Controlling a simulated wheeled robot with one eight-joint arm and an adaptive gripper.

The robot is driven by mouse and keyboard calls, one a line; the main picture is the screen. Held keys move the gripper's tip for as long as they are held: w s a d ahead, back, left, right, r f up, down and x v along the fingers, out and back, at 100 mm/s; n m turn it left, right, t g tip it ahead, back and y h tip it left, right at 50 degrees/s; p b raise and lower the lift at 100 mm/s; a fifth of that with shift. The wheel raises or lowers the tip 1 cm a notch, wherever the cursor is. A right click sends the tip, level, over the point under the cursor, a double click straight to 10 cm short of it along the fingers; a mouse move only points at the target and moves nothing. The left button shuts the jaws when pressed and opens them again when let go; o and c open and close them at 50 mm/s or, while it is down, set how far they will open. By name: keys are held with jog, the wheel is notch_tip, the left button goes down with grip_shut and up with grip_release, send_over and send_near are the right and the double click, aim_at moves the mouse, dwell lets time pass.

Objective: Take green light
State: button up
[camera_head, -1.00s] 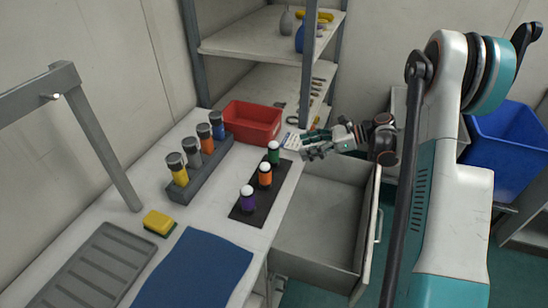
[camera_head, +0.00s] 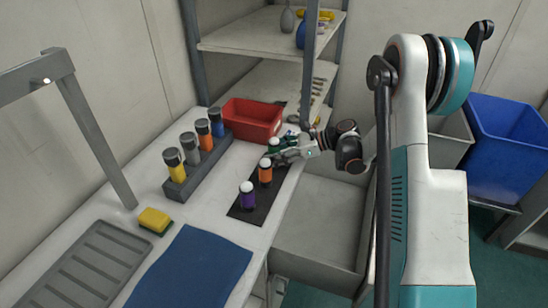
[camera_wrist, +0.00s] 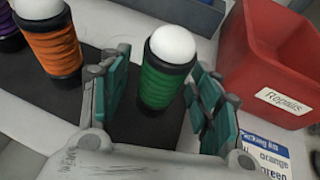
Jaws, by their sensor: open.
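The green light (camera_wrist: 166,82), a ribbed green cylinder with a white dome top, stands upright on a dark mat (camera_wrist: 150,132) in the wrist view. My gripper (camera_wrist: 158,90) is open, with one teal-padded finger on each side of the light. Whether either finger touches it I cannot tell. The orange light (camera_head: 265,172) and the purple light (camera_head: 247,195) stand upright in a row nearer on the mat.
A red bin (camera_head: 252,119) labelled "Repairs" stands close behind the gripper. A printed card (camera_wrist: 262,150) lies beside it. A grey rack (camera_head: 200,168) holds several coloured cylinders on the left. An open drawer (camera_head: 318,222) lies below the table's right edge. A blue mat (camera_head: 195,270) lies in front.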

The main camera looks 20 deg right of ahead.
jog(key=c, duration=1.3)
jog(key=shift+o, duration=0.2)
jog(key=shift+r, duration=0.1)
